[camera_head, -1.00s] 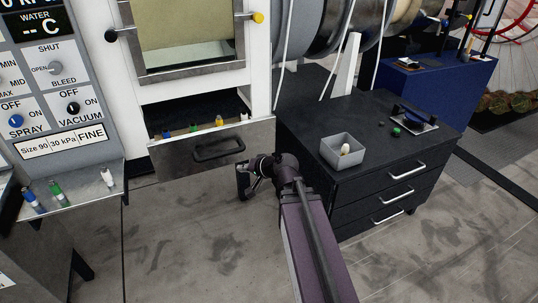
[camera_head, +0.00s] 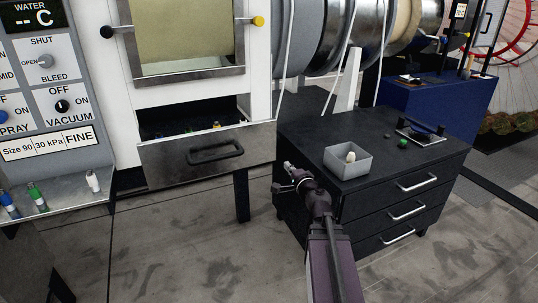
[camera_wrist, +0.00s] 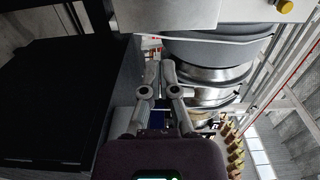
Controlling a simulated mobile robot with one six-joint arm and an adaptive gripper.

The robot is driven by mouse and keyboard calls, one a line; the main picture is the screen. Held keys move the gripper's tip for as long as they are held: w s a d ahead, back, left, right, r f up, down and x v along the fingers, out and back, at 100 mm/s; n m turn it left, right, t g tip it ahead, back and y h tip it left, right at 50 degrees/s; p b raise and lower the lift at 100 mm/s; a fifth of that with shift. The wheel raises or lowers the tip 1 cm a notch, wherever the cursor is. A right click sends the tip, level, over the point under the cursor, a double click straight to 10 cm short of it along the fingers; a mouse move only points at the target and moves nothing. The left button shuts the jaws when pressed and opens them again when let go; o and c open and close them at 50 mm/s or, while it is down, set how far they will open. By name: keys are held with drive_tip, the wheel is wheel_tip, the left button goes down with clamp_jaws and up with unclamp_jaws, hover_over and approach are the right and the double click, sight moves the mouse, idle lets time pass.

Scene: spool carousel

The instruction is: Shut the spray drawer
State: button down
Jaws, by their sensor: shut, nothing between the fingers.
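The spray drawer (camera_head: 190,165) is a grey metal drawer with a black bar handle (camera_head: 216,151), low in the white machine. It stands pulled out, with a dark gap above its front and small coloured pieces inside, mostly hidden behind the front. My gripper (camera_head: 282,178) is to the right of the drawer front, apart from the handle, by the left side of the black cabinet. In the wrist view my gripper (camera_wrist: 159,67) is shut and empty. I cannot make out the drawer for certain in the wrist view.
The black cabinet (camera_head: 378,215) stands right of the drawer, with a grey bin (camera_head: 347,163) on top. The control panel (camera_head: 45,85) is at the left, with several small bottles on its ledge (camera_head: 65,203). The floor in front of the drawer is clear.

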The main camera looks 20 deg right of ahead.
sight(269, 145)
drive_tip(key=shift+w, duration=0.1)
idle(0.3)
drive_tip(key=w, duration=1.3)
drive_tip(key=shift+w, duration=0.45)
